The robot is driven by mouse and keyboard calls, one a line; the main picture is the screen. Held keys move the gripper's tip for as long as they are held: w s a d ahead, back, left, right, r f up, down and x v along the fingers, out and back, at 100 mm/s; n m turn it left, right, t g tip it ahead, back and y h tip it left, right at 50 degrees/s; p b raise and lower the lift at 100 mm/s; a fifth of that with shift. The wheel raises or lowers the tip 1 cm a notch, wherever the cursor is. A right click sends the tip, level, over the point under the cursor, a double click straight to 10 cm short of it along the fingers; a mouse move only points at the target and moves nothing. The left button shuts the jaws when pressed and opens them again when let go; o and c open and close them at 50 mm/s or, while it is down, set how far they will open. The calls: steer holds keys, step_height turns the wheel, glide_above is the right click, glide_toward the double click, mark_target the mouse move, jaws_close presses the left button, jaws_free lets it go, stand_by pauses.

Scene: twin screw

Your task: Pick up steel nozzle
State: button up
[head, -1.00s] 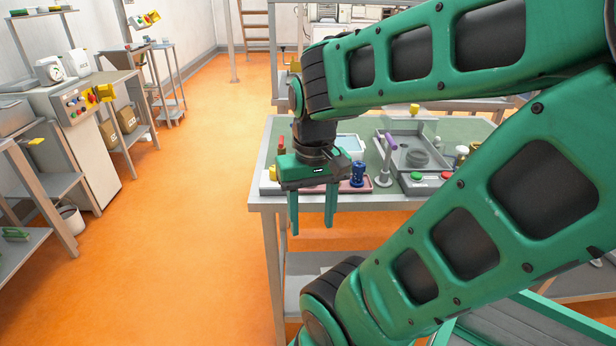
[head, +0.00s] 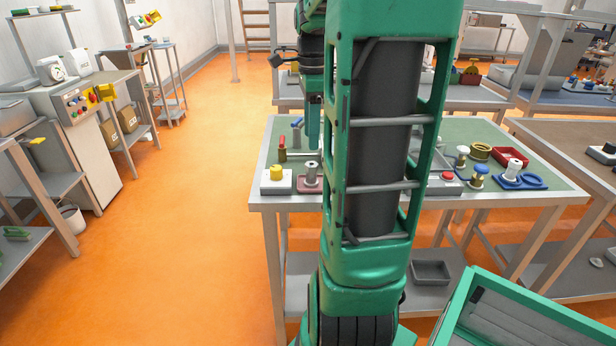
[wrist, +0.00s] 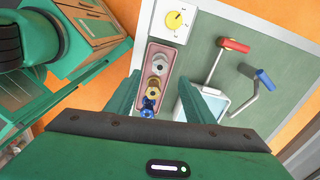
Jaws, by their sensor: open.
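The steel nozzle (wrist: 161,60) stands upright in a pink tray (wrist: 166,43) in the wrist view, with a brass nozzle (wrist: 156,84) and a blue nozzle (wrist: 149,105) in a row below it. In the head view the steel nozzle (head: 311,171) shows in the pink tray (head: 309,188) near the table's front edge, left of my arm. My gripper (wrist: 160,88) is open and empty above the tray, its fingers to either side of the row.
A white box with a yellow knob (wrist: 175,22) stands beside the tray. Red-handled (wrist: 233,45) and blue-handled (wrist: 265,79) levers and a pale blue tray (wrist: 216,104) lie to the right. The metal table (head: 460,199) carries more parts right of my arm.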

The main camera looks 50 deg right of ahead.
mark_target(311, 164)
step_height(311, 164, down, 11)
steer(key=shift+d+r, duration=0.1)
steer(key=shift+r, duration=0.1)
jaws_close()
stand_by(0.5)
